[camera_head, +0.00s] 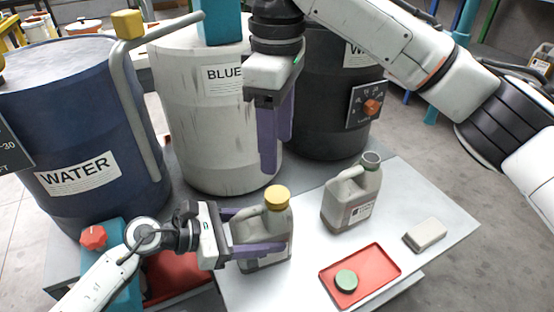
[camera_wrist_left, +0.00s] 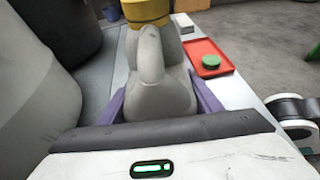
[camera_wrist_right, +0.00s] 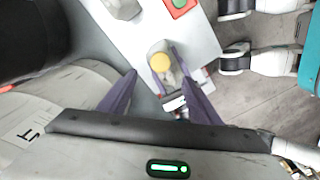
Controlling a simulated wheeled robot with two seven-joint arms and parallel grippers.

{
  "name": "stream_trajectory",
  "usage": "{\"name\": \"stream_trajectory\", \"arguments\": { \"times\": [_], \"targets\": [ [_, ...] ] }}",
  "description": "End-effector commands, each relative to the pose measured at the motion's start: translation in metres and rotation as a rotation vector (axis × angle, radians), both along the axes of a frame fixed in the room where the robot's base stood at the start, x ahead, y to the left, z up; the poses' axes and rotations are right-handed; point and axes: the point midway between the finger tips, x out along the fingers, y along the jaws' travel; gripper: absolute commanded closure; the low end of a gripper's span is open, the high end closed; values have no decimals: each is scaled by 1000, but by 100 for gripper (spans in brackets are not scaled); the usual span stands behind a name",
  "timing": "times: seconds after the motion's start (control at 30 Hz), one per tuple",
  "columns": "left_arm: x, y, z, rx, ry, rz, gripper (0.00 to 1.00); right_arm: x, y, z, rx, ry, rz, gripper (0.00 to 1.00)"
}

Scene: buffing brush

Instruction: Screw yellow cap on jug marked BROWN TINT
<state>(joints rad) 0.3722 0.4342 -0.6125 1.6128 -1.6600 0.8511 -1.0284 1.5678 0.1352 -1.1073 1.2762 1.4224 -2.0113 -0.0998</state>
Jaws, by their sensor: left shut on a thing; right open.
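A grey jug (camera_head: 277,222) stands at the left end of the light table, with a yellow cap (camera_head: 277,197) on its mouth. Whether the cap is threaded down I cannot tell. My left gripper (camera_head: 265,230) is shut on this jug, with fingers on both sides of its body. In the left wrist view the jug (camera_wrist_left: 160,90) is between the fingers. Its label is mostly hidden and unreadable. My right gripper (camera_head: 277,165) is open and empty, pointing down above the jug; the yellow cap (camera_wrist_right: 159,62) shows between its fingers in the right wrist view.
A second jug (camera_head: 350,198), uncapped, stands to the right; its label is too small to read. A red tray (camera_head: 375,270) holds a green cap (camera_head: 346,280). A pale block (camera_head: 425,234) lies on the right. Large WATER (camera_head: 90,140) and BLUE (camera_head: 190,130) drums stand behind.

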Motion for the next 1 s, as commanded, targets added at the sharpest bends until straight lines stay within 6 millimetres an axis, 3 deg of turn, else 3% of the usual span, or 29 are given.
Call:
{"name": "stream_trajectory", "arguments": {
  "times": [0.4, 0.43, 0.53, 0.83, 1.0],
  "targets": [
    [0, 0, 1, -1, -1, 0, 100, 0, 0, 10, 0, 1, 0, 42],
    [0, 0, 1, -1, -1, 0, 38, 0, 0, 10, 0, 1, 0, 42],
    [0, 0, 1, -1, -1, 0, 21, 0, 0, 10, 0, 1, 0, 42],
    [0, 1, 1, 0, 0, 0, 20, 0, 0, 10, 0, 1, 0, 42],
    [-4, 16, 7, 2, -1, 1, 20, 0, 0, 14, 0, 1, 0, 42]
  ]
}}
